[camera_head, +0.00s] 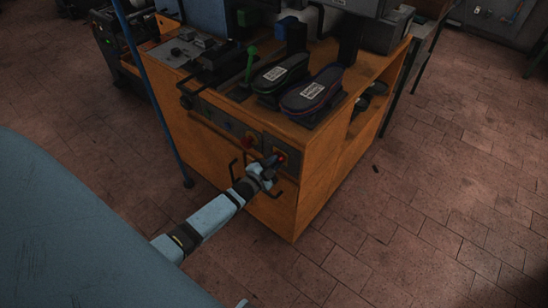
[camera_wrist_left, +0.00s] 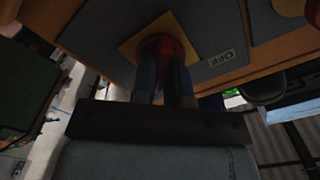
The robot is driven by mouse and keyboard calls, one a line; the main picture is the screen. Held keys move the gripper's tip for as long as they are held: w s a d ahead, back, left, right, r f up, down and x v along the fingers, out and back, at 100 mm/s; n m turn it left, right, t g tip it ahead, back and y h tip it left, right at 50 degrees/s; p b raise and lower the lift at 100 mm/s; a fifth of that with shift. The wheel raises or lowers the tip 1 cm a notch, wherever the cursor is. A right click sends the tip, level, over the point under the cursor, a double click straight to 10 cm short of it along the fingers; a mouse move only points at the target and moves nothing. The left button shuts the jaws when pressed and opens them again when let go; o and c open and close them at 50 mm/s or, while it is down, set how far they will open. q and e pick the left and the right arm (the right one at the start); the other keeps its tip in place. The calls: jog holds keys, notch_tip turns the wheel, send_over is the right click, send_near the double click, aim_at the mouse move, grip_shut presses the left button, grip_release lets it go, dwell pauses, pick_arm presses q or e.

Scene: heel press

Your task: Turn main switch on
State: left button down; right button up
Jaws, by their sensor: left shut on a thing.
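The main switch is a red knob (camera_wrist_left: 163,44) on a yellow plate (camera_wrist_left: 129,48), set in a dark panel of the orange cabinet. An "OFF" label (camera_wrist_left: 222,58) shows beside it in the left wrist view. In the head view the red knob (camera_head: 282,158) is mostly covered by my left gripper (camera_head: 272,166). The left fingers (camera_wrist_left: 164,75) are shut on the knob, one on each side. The knob's exact turn angle is hard to tell.
A second red control (camera_head: 248,142) sits to the left on the same panel. Dark handles (camera_head: 233,172) stick out from the cabinet front (camera_head: 270,211). Two shoe-like forms (camera_head: 312,90) stand on top.

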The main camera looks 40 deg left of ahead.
dwell(0.3)
pick_arm(q)
jog(key=c, duration=1.1)
grip_release()
jog(key=shift+c, duration=0.2)
jog(key=shift+s, duration=0.15)
jog(key=s+a, duration=0.1)
jog(key=s, duration=1.2)
jog(key=shift+s, duration=0.3)
jog(key=s+d+r+n+g+h+p, duration=0.1)
jog(key=s+d+r+n+g+p, duration=0.2)
jog(key=d, duration=0.6)
jog(key=s+d+r+n+g+h+p, duration=0.1)
jog(key=s+d+r+n+g+p, duration=0.3)
jog(key=s+d+r+p, duration=0.4)
notch_tip(320, 180, up, 3)
jog(key=shift+s+d+r, duration=0.1)
jog(key=shift+s+d, duration=0.25)
jog(key=shift+s, duration=0.6)
